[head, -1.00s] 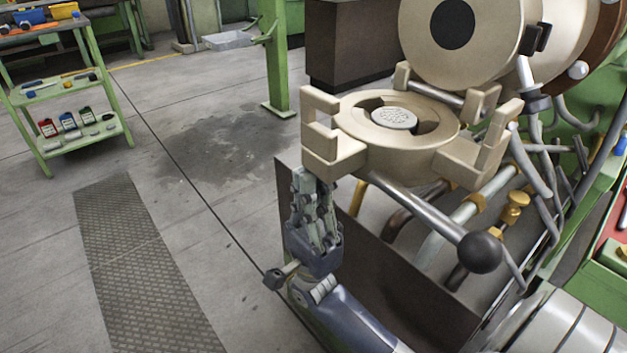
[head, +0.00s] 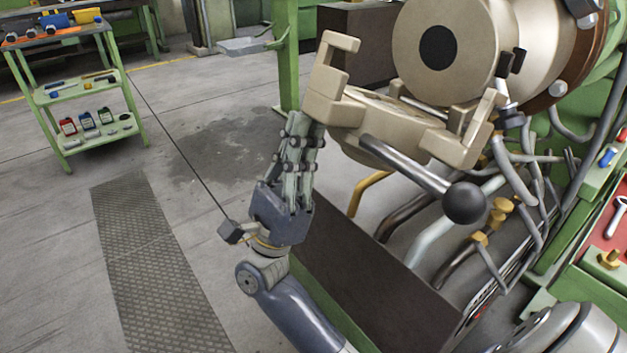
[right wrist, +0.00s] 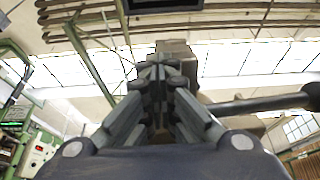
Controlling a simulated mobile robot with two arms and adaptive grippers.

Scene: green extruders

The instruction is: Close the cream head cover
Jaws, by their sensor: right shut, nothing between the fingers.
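The cream head cover (head: 385,128) hangs at the front of the extruder in the head view, tilted upward on its left side. Its round inner face is now mostly out of sight. A dark bar with a black ball knob (head: 464,203) sticks out from it. The round cream extruder head (head: 437,47) with its dark bore stands behind, apart from the cover's left side. My right gripper (head: 306,122) is shut and empty, its fingertips at the underside of the cover's left lug. In the right wrist view the shut fingertips (right wrist: 158,72) are in front of a cream block (right wrist: 177,55). My left gripper is not visible.
Bent pipes (head: 430,240) and brass fittings lie below and right of the cover. A dark panel (head: 375,295) stands beside my right arm. A green post (head: 287,55) is behind. Open floor lies to the left, with a green shelf cart (head: 85,95) further back.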

